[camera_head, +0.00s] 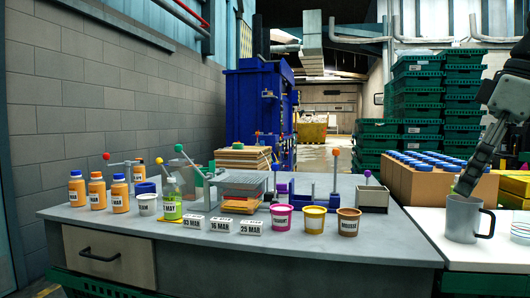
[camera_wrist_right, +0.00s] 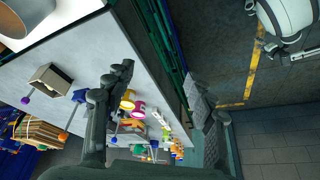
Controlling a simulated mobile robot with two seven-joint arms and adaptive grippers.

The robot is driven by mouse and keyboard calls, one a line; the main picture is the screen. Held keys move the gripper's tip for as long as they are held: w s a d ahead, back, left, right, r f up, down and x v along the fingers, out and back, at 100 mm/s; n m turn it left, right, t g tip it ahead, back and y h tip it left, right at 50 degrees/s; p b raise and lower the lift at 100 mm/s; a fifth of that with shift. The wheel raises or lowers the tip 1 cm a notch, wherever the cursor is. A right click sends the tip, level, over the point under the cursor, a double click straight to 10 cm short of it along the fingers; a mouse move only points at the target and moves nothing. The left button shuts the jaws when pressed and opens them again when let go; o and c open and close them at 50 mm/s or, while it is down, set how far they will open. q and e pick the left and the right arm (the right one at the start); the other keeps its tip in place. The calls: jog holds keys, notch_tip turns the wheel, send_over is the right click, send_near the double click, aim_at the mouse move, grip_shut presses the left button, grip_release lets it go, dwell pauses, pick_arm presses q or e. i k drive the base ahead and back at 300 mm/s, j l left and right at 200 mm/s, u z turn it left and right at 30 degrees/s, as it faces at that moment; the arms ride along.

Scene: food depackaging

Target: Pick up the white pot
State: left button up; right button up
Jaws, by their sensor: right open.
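The small white pot (camera_head: 147,204) with a dark label stands upright on the left part of the grey counter, between the orange bottles and a green-filled bottle. In the right wrist view I cannot pick it out for certain among the small distant items. My right gripper (camera_head: 468,181) comes in from the right edge of the head view, far from the pot, and overlaps a grey mug there. In the right wrist view its two fingers (camera_wrist_right: 160,80) are spread wide with nothing between them. My left gripper is not in view.
Orange bottles (camera_head: 98,191), white date blocks (camera_head: 220,225) and pink, yellow and brown pots (camera_head: 348,222) line the grey counter (camera_head: 300,250). The grey mug (camera_head: 460,224) stands on a white table at right. A carton of blue-capped bottles (camera_head: 420,185) stands behind.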

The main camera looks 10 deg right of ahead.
aim_at(147, 203)
jog(key=i, duration=1.15)
